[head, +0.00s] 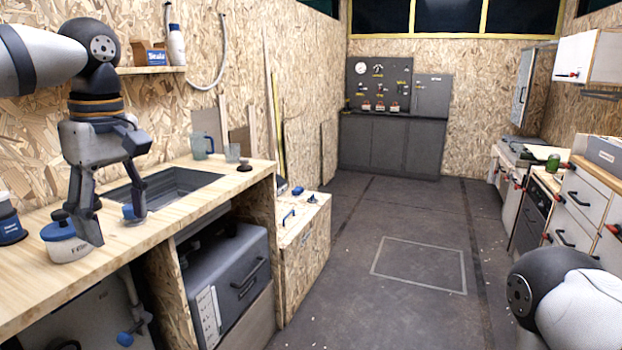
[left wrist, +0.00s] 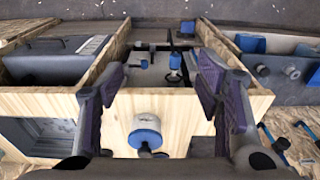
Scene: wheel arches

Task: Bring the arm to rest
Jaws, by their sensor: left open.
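My left gripper (head: 115,226) is open and points down over the wooden counter at the left of the head view. Its two fingers are spread, and I see nothing held between them. A white canister with a blue band and dark knob (head: 68,243) stands on the counter beside the left finger. A small blue-topped item (head: 133,214) shows by the other finger, partly hidden. In the left wrist view, both fingers of my left gripper (left wrist: 164,85) stand apart, with a white-and-blue canister (left wrist: 146,133) between them in the picture. My right gripper is out of view.
The counter (head: 215,172) holds a sink (head: 165,190), a clear jug (head: 202,146) and a glass (head: 232,152). A dark blue jar (head: 10,222) stands at the left edge. A shelf (head: 150,70) is on the wall. The floor (head: 420,262) in the middle is clear.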

